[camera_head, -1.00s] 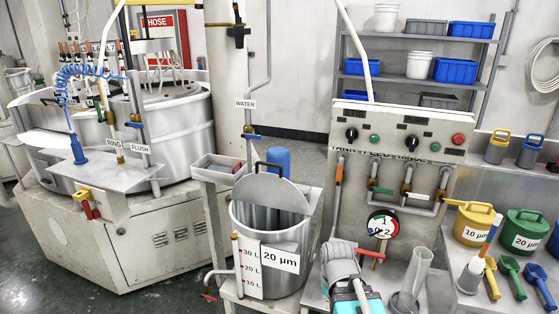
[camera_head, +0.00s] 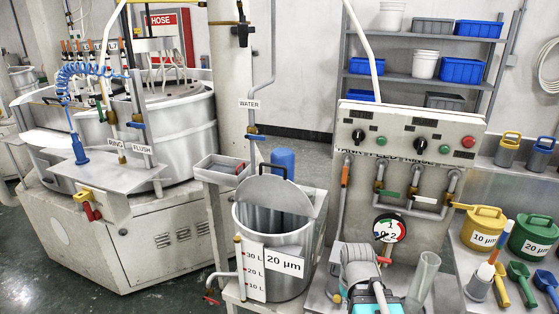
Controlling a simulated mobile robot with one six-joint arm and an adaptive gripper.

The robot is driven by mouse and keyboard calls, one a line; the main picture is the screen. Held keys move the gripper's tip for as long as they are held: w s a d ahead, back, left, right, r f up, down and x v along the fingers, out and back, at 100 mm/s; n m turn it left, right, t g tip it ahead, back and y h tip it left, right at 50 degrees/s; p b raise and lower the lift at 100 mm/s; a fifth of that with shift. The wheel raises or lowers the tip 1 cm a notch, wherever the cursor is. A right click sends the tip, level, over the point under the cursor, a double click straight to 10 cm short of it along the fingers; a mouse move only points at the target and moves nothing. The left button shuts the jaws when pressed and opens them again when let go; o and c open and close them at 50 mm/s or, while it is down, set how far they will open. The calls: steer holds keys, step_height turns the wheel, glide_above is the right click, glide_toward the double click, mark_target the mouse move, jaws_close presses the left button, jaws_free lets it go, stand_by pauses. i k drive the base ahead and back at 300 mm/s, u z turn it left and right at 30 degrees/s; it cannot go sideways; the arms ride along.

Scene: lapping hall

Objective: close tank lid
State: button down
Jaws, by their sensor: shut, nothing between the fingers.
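The metal tank (camera_head: 249,227), marked 20 µm and with a litre scale, stands on a low stand in the middle. Its grey lid (camera_head: 268,191) is open. It stands tilted up at the back of the rim, with a dark handle (camera_head: 270,168) at its top edge. The inside of the tank shows below the lid. Part of my arm, grey with teal caps, shows at the bottom, right of the tank and apart from it. I cannot make out my gripper's fingers in this view.
A control panel (camera_head: 396,141) with knobs, pipes and a gauge (camera_head: 389,229) stands right of the tank. A blue cylinder (camera_head: 284,161) stands behind the lid. A small tray (camera_head: 215,172) is at its left. Yellow (camera_head: 480,227) and green (camera_head: 532,239) cans stand at right.

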mark_target(267, 190)
steer(key=i, duration=0.95)
steer(key=u, duration=0.05)
